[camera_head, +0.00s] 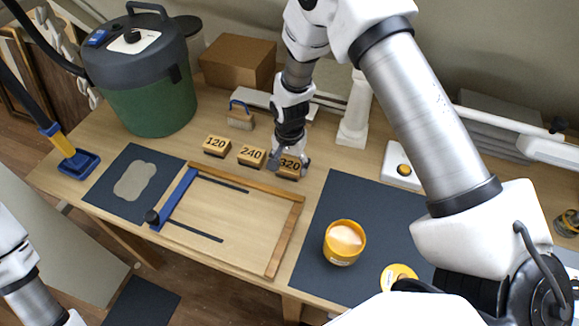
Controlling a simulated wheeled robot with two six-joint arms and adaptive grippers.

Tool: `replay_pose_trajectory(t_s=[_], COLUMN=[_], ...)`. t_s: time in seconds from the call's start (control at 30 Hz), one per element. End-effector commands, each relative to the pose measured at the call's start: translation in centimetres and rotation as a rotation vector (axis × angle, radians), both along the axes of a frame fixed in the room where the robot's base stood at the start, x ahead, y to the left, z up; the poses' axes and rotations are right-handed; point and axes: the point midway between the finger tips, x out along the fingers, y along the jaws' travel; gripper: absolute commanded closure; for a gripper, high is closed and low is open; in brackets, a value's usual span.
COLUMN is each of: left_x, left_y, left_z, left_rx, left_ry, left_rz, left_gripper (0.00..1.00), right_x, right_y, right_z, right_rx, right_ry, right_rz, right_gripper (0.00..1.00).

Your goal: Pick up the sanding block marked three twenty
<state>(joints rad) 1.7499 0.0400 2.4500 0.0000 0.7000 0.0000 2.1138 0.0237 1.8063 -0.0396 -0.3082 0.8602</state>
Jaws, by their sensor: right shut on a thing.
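Three wooden sanding blocks stand in a row near the middle of the table. The block marked 320 (290,164) is at the right end, and my right gripper (290,158) is shut on it from above. The fingers and wrist hide part of this block. I cannot tell whether it is clear of the table. The block marked 240 (251,156) is just left of it, and the block marked 120 (216,146) is farther left. Only part of my left arm shows at the lower left edge; its gripper is out of view.
A wooden frame with a blue bar (176,197) lies in front of the blocks. A brush (240,118) and a brown box (238,62) are behind them. A white column (356,112) stands right of my right gripper. A yellow tub (344,243) sits on the dark mat (312,262).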

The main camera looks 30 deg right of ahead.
Motion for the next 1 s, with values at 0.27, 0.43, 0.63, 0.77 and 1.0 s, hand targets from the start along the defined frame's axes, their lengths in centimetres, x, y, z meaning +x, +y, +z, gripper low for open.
replay_pose_trajectory(t_s=[0.27,0.43,0.63,0.77,1.0], left_x=[0.0,0.0,0.0,0.0,0.0], left_y=[0.0,0.0,0.0,0.0,0.0], left_z=[0.7,2.5,3.7,4.6,7.5], left_rx=[0.0,0.0,0.0,0.0,0.0], left_ry=[0.0,0.0,0.0,0.0,0.0], left_rz=[0.0,0.0,0.0,0.0,0.0], left_gripper=[0.33,0.33,0.33,0.33,0.33], right_x=[0.0,0.0,-0.3,-0.6,-1.5], right_y=[0.0,0.0,2.2,5.2,12.0], right_z=[0.7,2.8,3.9,4.3,5.3], right_rx=[0.0,0.0,-0.003,-0.004,-0.004], right_ry=[-0.001,-0.001,0.001,-0.001,-0.001], right_rz=[0.0,0.0,0.004,0.006,0.008], right_gripper=[0.65,0.65,0.65,0.65,0.65])
